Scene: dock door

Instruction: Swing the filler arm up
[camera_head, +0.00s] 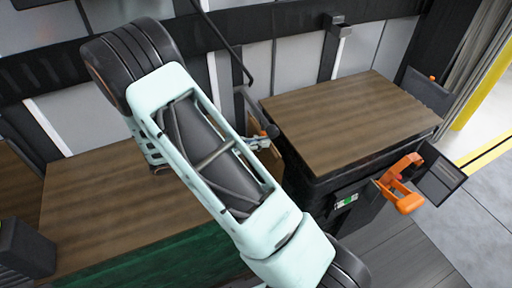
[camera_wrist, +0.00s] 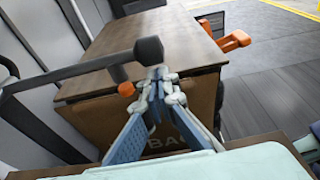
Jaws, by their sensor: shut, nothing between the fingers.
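The filler arm appears to be the dark bar with a blocky black end (camera_wrist: 149,50) in the wrist view, running in from the left edge. In the head view its dark knob (camera_head: 272,131) shows just past my gripper (camera_head: 262,144), in the gap between two wooden tops. In the wrist view my gripper (camera_wrist: 162,78) is shut and empty, its fingertips close below the black end. I cannot tell whether they touch it. My own pale arm hides part of the gap in the head view.
A brown-topped unit (camera_head: 345,118) stands right of the gap, with an orange handle (camera_head: 402,184) on its front right. A lower wooden top (camera_head: 95,205) lies to the left. A brown box front with lettering (camera_wrist: 165,140) is behind my fingers. Grey floor (camera_head: 480,225) is clear at right.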

